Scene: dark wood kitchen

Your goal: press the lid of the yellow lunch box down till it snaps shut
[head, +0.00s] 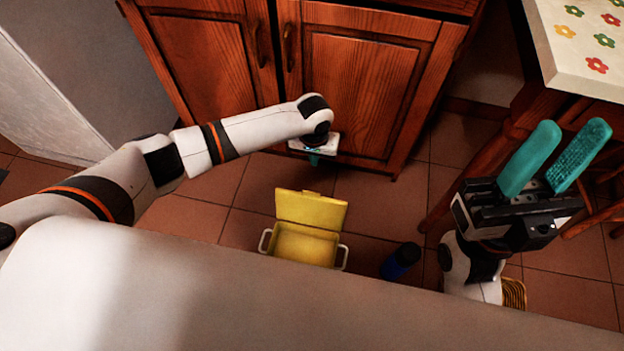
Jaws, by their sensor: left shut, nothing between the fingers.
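The yellow lunch box (305,247) stands on the tiled floor, its front edge partly hidden by my own body. Its lid (310,210) is raised and tilted back on the far side, so the inside shows and looks empty. A pale handle sticks out at each side. My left gripper (315,160) is shut and empty, pointing down beyond the raised lid, near the cabinet; only a bit of its teal fingers shows. My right gripper (556,158) is open and empty at the right, its two teal fingers apart and pointing up.
A dark blue bottle (401,260) stands on the floor right of the lunch box. Wooden cabinet doors (355,75) rise behind my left gripper. A table with a flowered cloth (585,45) and a wooden chair are at the right. A woven item (514,294) lies beside my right arm.

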